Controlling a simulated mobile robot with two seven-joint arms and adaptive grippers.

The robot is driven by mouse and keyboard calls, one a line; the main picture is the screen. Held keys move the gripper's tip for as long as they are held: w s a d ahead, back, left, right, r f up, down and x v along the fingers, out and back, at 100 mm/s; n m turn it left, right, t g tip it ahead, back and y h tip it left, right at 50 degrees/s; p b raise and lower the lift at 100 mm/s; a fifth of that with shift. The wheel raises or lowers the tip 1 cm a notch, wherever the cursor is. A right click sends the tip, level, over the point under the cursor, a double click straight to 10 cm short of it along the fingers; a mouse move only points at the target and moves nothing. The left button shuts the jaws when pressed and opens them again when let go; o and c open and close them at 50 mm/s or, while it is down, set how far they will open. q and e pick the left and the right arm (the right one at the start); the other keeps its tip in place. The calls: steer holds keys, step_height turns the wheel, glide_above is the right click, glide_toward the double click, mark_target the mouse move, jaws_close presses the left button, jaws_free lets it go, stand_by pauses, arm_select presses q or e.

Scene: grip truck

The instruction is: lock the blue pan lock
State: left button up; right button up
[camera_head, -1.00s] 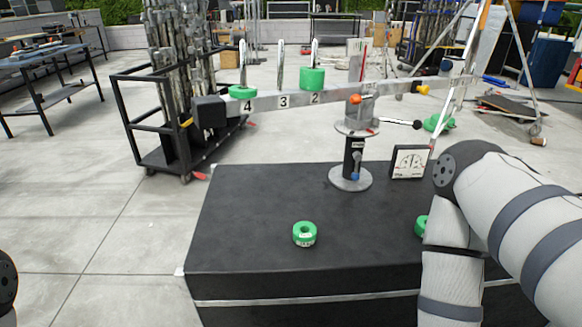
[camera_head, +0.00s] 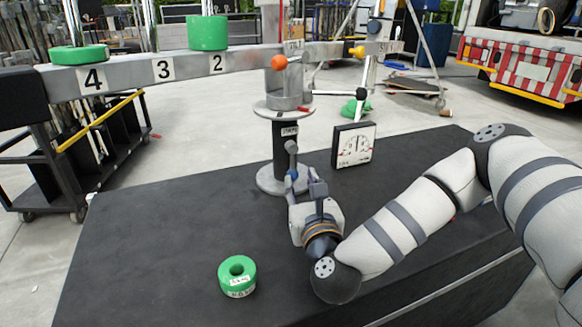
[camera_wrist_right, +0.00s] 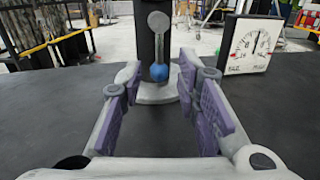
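The blue pan lock (camera_head: 293,174) is on the lower front of the black post (camera_head: 280,148) of the balance. In the right wrist view it is a blue round end (camera_wrist_right: 159,72) below a grey lever with a round knob (camera_wrist_right: 158,21), standing upright. My right gripper (camera_head: 304,184) is close in front of the post base, pointing at it. In the right wrist view its purple-padded fingers (camera_wrist_right: 164,88) are wide apart and empty. The lock shows between and beyond them, apart from both pads. My left gripper is not in view.
A green ring weight (camera_head: 237,276) lies on the black table (camera_head: 150,235) left of my right arm. A dial plate (camera_head: 354,146) stands right of the post. The beam (camera_head: 130,77) with green weights spans above. The table's left part is clear.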

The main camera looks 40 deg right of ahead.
mark_target(293, 163)
steer(key=x, duration=0.8)
steer(key=shift+w, duration=0.1)
jaws_close()
